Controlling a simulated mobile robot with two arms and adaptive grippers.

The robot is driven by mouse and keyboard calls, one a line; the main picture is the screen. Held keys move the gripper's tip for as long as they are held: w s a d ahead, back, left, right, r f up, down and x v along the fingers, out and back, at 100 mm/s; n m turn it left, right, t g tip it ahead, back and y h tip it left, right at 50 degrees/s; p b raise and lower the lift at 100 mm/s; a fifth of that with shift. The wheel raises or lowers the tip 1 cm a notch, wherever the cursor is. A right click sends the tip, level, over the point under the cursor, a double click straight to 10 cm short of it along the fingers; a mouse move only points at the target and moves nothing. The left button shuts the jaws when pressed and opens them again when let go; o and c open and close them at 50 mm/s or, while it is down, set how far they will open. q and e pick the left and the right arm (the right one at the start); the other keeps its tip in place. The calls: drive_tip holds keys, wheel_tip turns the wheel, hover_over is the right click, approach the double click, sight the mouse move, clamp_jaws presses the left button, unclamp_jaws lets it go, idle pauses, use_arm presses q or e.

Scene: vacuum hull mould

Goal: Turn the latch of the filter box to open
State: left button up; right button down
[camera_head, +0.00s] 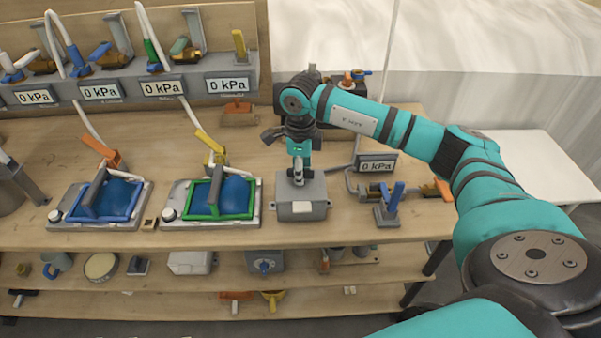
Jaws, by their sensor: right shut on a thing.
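The filter box appears to be the grey lidded box (302,208) on the wooden bench, right of the green-framed tray. My right gripper (298,177) comes down from above onto the middle of the box lid. It is shut on a small part on the lid, which looks like the latch. The fingers mostly hide this part, so its turn angle cannot be read. My left gripper is not in view.
Trays with a blue frame (97,222) and a green frame (213,212) stand to the left. A blue-handled valve (389,205) and a gauge reading 0 kPa (377,164) stand to the right. Hoses and valves line the back rail. The shelf below holds several items.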

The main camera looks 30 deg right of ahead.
drive_tip(key=shift+n, duration=0.4)
drive_tip(key=shift+f+n+b, duration=0.1)
drive_tip(key=shift+n+b, duration=0.25)
drive_tip(key=shift+n, duration=0.05)
drive_tip(key=c, duration=1.2)
unclamp_jaws()
drive_tip(key=shift+r+p, duration=2.7)
drive_tip(key=shift+r, duration=1.45)
drive_tip(key=shift+o, duration=0.5)
